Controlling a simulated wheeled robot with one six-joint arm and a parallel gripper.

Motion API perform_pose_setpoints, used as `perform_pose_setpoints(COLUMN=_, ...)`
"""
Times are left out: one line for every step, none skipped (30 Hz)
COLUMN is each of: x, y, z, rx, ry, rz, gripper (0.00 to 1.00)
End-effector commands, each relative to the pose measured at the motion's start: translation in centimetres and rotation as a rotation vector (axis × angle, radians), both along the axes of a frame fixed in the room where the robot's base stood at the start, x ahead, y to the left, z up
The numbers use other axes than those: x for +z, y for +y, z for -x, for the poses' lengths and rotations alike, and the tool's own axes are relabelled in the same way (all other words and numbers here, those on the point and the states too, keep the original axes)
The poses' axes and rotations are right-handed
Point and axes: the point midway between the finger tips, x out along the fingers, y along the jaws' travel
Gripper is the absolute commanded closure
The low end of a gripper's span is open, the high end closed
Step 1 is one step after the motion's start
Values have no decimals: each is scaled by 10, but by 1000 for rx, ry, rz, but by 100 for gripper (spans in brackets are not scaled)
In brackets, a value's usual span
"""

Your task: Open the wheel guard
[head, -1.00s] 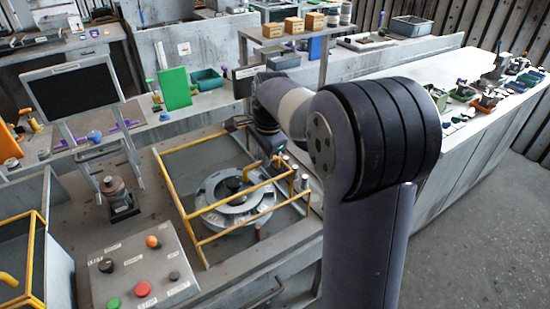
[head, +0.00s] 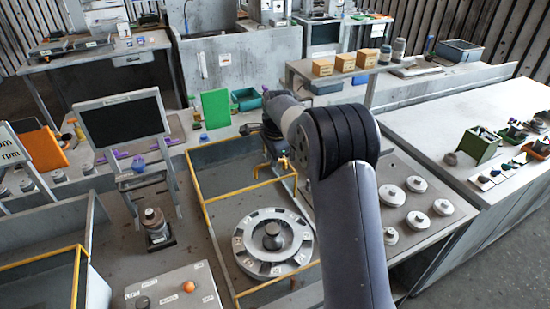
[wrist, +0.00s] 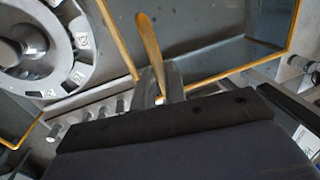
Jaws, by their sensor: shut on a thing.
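The wheel guard is a yellow bar frame (head: 232,194). In the head view its crossbar runs behind the wheel, and no bar crosses the wheel's face. The wheel (head: 272,242) is a pale ring with a grey hub, lying in the bay; part of it shows at the upper left of the wrist view (wrist: 78,42). My gripper (head: 283,164) is at the far right of the bay, partly hidden by my arm. In the wrist view my gripper (wrist: 160,88) is shut on a yellow bar of the guard (wrist: 150,45).
A control panel (head: 172,290) with knobs stands at the front left. A dark screen (head: 122,120) on a stand and a small motor-like part (head: 156,227) are left of the bay. Several round grey parts (head: 417,184) lie on the bench at right.

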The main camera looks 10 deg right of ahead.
Motion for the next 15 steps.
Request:
perform_pose_setpoints(x=2, y=1, z=-3, rx=0, ry=-8, rz=-1, gripper=100)
perform_pose_setpoints(x=2, y=1, z=-3, rx=0, ry=-9, rz=-1, gripper=100)
perform_pose_setpoints(x=2, y=1, z=-4, rx=0, ry=-10, rz=-1, gripper=100)
perform_pose_setpoints(x=2, y=1, z=-4, rx=0, ry=-11, rz=-2, gripper=100)
perform_pose_setpoints(x=2, y=1, z=-4, rx=0, ry=-11, rz=-2, gripper=100)
perform_pose_setpoints(x=2, y=1, z=-4, rx=0, ry=-12, rz=-2, gripper=100)
perform_pose_setpoints(x=2, y=1, z=-4, rx=0, ry=-13, rz=-2, gripper=100)
perform_pose_setpoints(x=2, y=1, z=-5, rx=0, ry=-14, rz=-2, gripper=100)
perform_pose_setpoints(x=2, y=1, z=-5, rx=1, ry=-14, rz=-2, gripper=100)
perform_pose_setpoints(x=2, y=1, z=-5, rx=1, ry=-15, rz=-3, gripper=100)
perform_pose_setpoints(x=3, y=1, z=-5, rx=1, ry=-16, rz=-3, gripper=100)
perform_pose_setpoints(x=3, y=1, z=-5, rx=1, ry=-17, rz=-3, gripper=85)
perform_pose_setpoints(x=3, y=1, z=-5, rx=1, ry=-17, rz=-3, gripper=83)
perform_pose_setpoints(x=3, y=1, z=-5, rx=1, ry=-17, rz=-3, gripper=80)
perform_pose_setpoints(x=3, y=1, z=-5, rx=1, ry=-16, rz=-3, gripper=77)
